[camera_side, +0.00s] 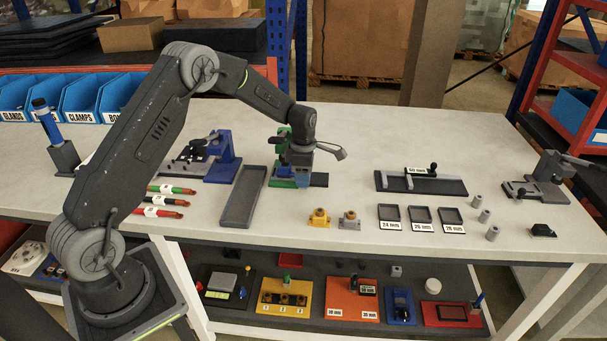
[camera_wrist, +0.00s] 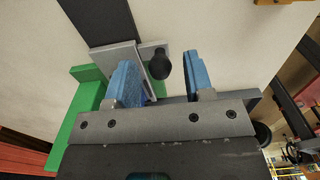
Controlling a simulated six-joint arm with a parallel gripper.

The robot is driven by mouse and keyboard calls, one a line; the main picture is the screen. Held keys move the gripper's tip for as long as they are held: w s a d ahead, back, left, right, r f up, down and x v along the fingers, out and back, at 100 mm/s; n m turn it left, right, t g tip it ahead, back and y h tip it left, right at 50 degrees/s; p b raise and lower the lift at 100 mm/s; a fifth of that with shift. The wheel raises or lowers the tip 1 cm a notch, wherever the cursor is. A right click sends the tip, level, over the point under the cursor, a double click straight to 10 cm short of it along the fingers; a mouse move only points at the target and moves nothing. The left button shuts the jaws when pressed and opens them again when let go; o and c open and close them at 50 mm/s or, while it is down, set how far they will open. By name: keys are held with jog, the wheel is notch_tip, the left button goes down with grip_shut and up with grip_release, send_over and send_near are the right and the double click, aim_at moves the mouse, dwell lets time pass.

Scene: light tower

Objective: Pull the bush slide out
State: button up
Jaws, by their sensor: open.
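A green fixture (camera_side: 284,183) stands on a dark base at the middle of the bench, beneath my gripper (camera_side: 302,178). In the wrist view, the green fixture (camera_wrist: 86,108) is at the left, with a grey plate (camera_wrist: 112,56) beside it. A black round knob (camera_wrist: 160,63), which looks like the handle of the bush slide, shows between the two blue fingers of my gripper (camera_wrist: 164,78). The fingers are open, with a gap on the knob's right side. I cannot tell how far below the fingertips the knob lies. The slide's body is mostly hidden by my gripper.
A long dark tray (camera_side: 244,197) and a blue fixture (camera_side: 223,160) stand to the left. A yellow block (camera_side: 319,217) and a grey block (camera_side: 349,220) sit in front. A stop rail (camera_side: 421,183) and small labelled trays (camera_side: 421,219) are to the right.

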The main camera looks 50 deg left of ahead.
grip_shut()
dwell(0.3)
jog(key=w+d, duration=0.5)
jog(key=shift+w+d, duration=0.35)
jog(key=shift+w, duration=0.05)
jog(key=shift+w+d, duration=0.3)
jog(key=shift+d, duration=0.1)
jog(key=shift+c, duration=1.8)
grip_release()
jog(key=shift+w, duration=0.1)
jog(key=o, duration=0.4)
jog(key=shift+c, duration=0.2)
